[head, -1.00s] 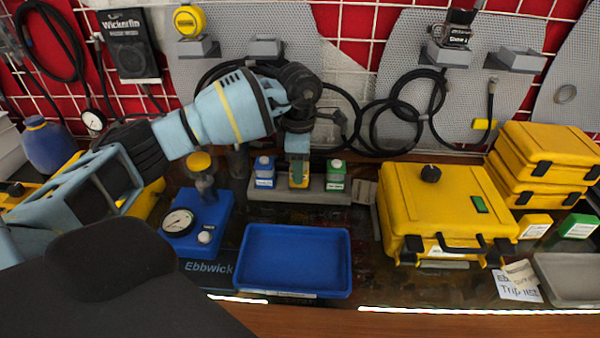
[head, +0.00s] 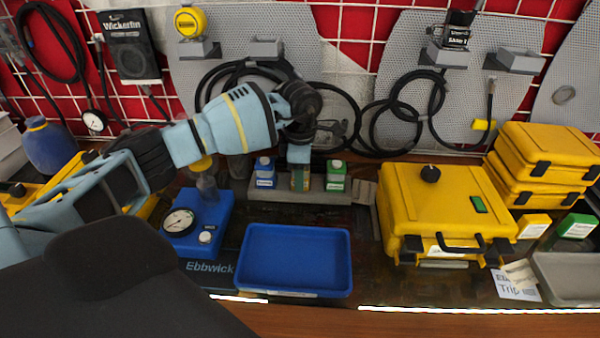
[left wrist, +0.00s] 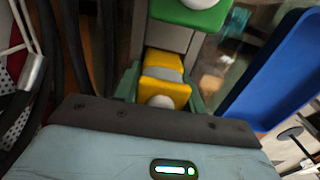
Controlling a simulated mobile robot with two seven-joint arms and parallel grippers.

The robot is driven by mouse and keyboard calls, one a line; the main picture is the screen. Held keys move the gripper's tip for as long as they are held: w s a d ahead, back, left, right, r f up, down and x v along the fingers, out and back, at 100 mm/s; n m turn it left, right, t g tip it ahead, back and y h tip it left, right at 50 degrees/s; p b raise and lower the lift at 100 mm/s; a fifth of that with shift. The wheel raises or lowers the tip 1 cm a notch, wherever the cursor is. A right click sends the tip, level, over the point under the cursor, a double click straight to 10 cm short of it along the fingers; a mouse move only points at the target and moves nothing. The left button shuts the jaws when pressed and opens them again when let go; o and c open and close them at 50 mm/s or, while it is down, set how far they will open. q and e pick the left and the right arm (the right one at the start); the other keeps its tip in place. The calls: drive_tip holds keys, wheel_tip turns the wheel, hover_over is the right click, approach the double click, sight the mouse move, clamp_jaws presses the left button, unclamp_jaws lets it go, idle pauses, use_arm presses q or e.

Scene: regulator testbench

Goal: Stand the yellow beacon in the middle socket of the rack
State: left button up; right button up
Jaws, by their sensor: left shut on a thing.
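The grey rack (head: 265,194) stands at the back of the bench. A blue beacon (head: 264,174) is in its left socket and a green beacon (head: 336,176) in its right socket. My left gripper (head: 299,180) points down over the middle socket, between those two. In the left wrist view it is shut on the yellow beacon (left wrist: 165,92), whose white top faces the camera. The green beacon (left wrist: 192,12) shows just beyond. The fingers mostly cover the yellow beacon in the head view, and I cannot tell whether its base sits fully in the socket.
An empty blue tray (head: 294,285) lies in front of the rack. A blue gauge block (head: 205,220) stands to the left, and a yellow case (head: 430,205) to the right. Black hoses (head: 340,115) hang behind the rack.

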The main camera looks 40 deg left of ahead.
use_arm(q)
drive_tip(key=shift+f, duration=0.35)
drive_tip(key=shift+s+f, duration=0.2)
drive_tip(key=shift+f, duration=0.15)
drive_tip(key=o, duration=1.1)
drive_tip(key=shift+f, duration=0.2)
drive_tip(key=shift+c, duration=0.2)
drive_tip(key=shift+d, duration=0.2)
drive_tip(key=r, duration=1.4)
drive_tip(key=shift+w+a, duration=0.2)
drive_tip(key=shift+f, duration=0.1)
